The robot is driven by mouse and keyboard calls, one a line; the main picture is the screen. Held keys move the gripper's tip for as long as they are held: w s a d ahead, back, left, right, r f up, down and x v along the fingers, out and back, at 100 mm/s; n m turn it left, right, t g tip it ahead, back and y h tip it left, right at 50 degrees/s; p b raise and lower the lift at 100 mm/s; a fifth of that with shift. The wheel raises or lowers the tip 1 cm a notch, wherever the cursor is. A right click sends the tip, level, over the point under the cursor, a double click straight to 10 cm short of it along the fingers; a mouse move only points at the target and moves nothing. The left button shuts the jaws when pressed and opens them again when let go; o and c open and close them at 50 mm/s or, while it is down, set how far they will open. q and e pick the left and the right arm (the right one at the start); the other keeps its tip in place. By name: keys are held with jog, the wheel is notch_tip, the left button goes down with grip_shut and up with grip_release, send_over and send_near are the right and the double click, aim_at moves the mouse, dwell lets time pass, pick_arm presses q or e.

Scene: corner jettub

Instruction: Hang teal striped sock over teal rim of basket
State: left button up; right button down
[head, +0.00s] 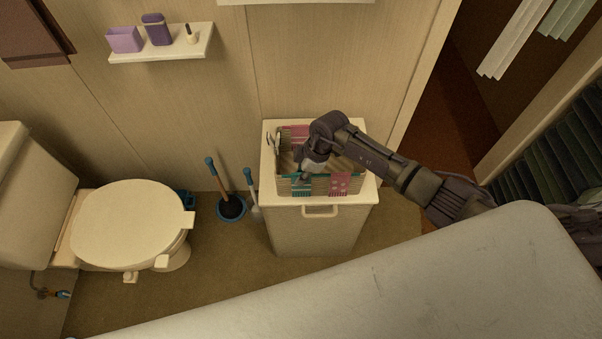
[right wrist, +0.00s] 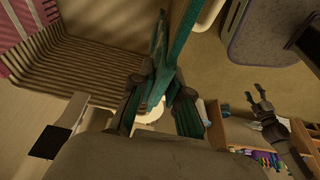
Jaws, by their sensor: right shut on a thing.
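The basket (head: 284,186) is ribbed and beige with a teal rim (right wrist: 182,45), and stands on a white cabinet. My right gripper (head: 305,177) is at the left part of its front rim, pointing down. In the right wrist view its fingers (right wrist: 160,92) are close together, shut on the teal striped sock (right wrist: 187,117), with the rim between or just behind them. Teal sock cloth also shows at the basket front in the head view (head: 300,188). How far it hangs on each side is partly hidden. My left gripper (right wrist: 258,97) is open and empty, away from the basket.
A pink sock (head: 341,184) hangs over the front rim beside the teal one. More pink cloth (head: 298,132) is at the back rim. The white cabinet (head: 318,228) has a handle. A toilet (head: 128,222), a plunger (head: 230,205) and a tub edge (head: 400,280) are near.

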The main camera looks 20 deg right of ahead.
dwell(0.4)
jog(key=c, duration=1.1)
grip_release()
jog(key=shift+o, duration=0.2)
jog(key=v, duration=1.2)
